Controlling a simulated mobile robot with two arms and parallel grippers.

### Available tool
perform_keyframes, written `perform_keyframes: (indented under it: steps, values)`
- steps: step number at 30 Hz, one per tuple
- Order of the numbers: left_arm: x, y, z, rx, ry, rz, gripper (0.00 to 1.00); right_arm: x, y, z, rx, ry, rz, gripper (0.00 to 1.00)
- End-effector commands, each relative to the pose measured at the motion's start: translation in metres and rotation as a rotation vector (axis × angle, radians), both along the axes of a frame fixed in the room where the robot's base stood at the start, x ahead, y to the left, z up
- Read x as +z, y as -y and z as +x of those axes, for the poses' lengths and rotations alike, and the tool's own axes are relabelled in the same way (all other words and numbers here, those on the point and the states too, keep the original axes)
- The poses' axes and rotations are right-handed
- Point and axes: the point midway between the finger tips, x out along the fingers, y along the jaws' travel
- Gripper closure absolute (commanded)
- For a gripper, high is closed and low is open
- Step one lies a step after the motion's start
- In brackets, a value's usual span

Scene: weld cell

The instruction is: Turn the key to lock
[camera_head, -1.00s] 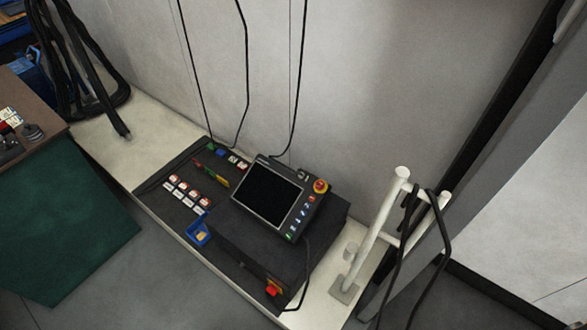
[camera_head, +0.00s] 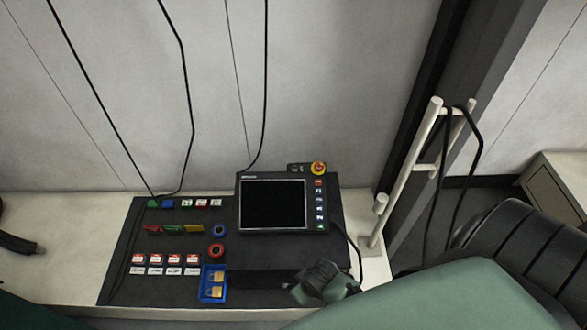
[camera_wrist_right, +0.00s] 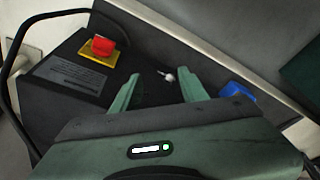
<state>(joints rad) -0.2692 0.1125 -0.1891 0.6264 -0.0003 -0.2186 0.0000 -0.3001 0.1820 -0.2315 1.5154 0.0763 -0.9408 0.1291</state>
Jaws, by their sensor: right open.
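A small pale metal piece (camera_wrist_right: 168,76), which may be the key, shows on the dark panel beyond my right fingertips in the right wrist view; it is too small to tell its shape. My right gripper (camera_wrist_right: 159,82) is open, its two green fingers apart and apparently empty. In the head view my right arm comes in from the lower right and hides the panel's front right part. A red knob on a yellow plate (camera_wrist_right: 100,48) is left of the fingers in the wrist view.
The black panel (camera_head: 125,270) carries a touch-screen pendant (camera_head: 274,204) with a red emergency stop (camera_head: 318,168). A blue tray (camera_head: 204,270) holds brass padlocks. Several red-white tags lie left of it. A white post frame (camera_head: 410,160) with hanging cables stands to the right.

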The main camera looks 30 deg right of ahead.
Motion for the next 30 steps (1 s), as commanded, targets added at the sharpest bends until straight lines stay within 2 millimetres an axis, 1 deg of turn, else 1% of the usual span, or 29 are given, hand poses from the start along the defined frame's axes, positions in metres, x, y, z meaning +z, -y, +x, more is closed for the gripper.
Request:
perform_keyframes:
  steps: [1,3,6,7,10,12,15,18,20,23,26,27,29,30]
  values:
    - [-0.006,0.013,-0.008,0.000,-0.009,-0.015,0.69,0.014,-0.002,0.014,-0.002,0.016,0.006,0.56]
    - [-0.010,0.027,-0.022,-0.002,-0.026,-0.031,0.69,0.034,-0.006,0.027,-0.009,0.029,0.014,0.56]
    - [-0.015,0.038,-0.040,-0.006,-0.051,-0.045,0.69,0.061,-0.011,0.043,-0.015,0.044,0.027,0.56]
    - [-0.016,0.039,-0.042,-0.007,-0.055,-0.046,0.69,0.069,-0.012,0.048,-0.017,0.049,0.030,0.56]
    - [-0.022,0.039,-0.044,-0.006,-0.058,-0.044,0.69,0.099,-0.017,0.067,-0.023,0.069,0.043,0.56]
    - [-0.026,0.037,-0.041,-0.005,-0.054,-0.042,0.69,0.123,-0.020,0.084,-0.034,0.082,0.052,0.56]
    - [-0.027,0.034,-0.038,-0.004,-0.050,-0.038,0.69,0.140,-0.018,0.103,-0.061,0.086,0.055,0.56]
    - [-0.028,0.030,-0.032,-0.001,-0.043,-0.034,0.69,0.150,-0.012,0.123,-0.095,0.087,0.053,0.56]
    - [-0.028,0.028,-0.029,0.000,-0.038,-0.032,0.69,0.156,-0.005,0.137,-0.122,0.089,0.049,0.56]
    - [-0.029,0.026,-0.024,0.001,-0.031,-0.030,0.69,0.166,0.011,0.162,-0.181,0.093,0.035,0.56]
    - [-0.030,0.025,-0.024,0.002,-0.030,-0.030,0.69,0.179,0.035,0.190,-0.264,0.100,0.015,0.56]
    - [-0.030,0.026,-0.024,0.002,-0.030,-0.030,0.69,0.186,0.048,0.202,-0.306,0.104,0.006,0.56]
    - [-0.031,0.026,-0.025,0.002,-0.031,-0.029,0.69,0.199,0.069,0.220,-0.378,0.112,-0.008,0.56]
    - [-0.031,0.026,-0.025,0.002,-0.031,-0.030,0.69,0.208,0.085,0.232,-0.430,0.119,-0.017,0.56]
